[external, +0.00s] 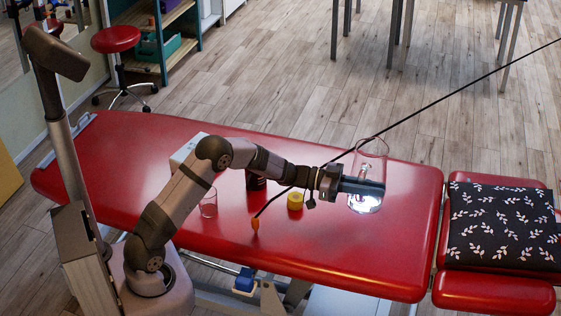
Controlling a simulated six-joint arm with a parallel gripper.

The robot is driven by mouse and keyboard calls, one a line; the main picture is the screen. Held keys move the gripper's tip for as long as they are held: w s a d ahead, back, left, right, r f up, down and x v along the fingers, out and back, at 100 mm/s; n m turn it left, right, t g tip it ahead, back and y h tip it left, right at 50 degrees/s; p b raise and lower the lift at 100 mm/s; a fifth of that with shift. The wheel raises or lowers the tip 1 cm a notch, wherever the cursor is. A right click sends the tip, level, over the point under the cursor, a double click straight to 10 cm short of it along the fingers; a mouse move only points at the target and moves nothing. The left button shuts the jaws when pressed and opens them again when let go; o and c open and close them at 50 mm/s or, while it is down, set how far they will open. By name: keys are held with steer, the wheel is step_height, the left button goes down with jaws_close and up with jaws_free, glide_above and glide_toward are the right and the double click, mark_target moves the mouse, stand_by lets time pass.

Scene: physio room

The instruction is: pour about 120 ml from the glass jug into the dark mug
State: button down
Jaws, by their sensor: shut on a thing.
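The clear glass jug (372,148) is at the right part of the red treatment table (330,264), upright or nearly so. My gripper (364,187) is shut on the jug, with its dark fingers level across the jug's lower half. The bottom of the jug looks bright, and I cannot tell the liquid level or whether the base touches the table. The dark mug (255,183) seems to be the dark shape left of the jug, largely hidden behind my forearm.
A yellow object (295,201) stands between the mug and the jug. A clear glass (208,204) is to the left. A patterned pillow (500,228) is at right. The table's front right is clear.

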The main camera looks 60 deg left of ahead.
steer(key=s+a+f+n+t+y, duration=0.1)
steer(key=s+a+n+y, duration=0.1)
steer(key=a+n+y, duration=0.2)
steer(key=s+a+f+n+t+y+b, duration=0.1)
steer(key=s+a+n+y, duration=0.2)
steer(key=a+y, duration=0.5)
steer(key=s+a+f+n+t+y+b, duration=0.1)
steer(key=s+a+f+n+y, duration=0.1)
steer(key=a+y, duration=0.4)
steer(key=shift+s+a+n+t, duration=0.3)
steer(key=shift+s+n, duration=0.15)
steer(key=shift+n, duration=0.95)
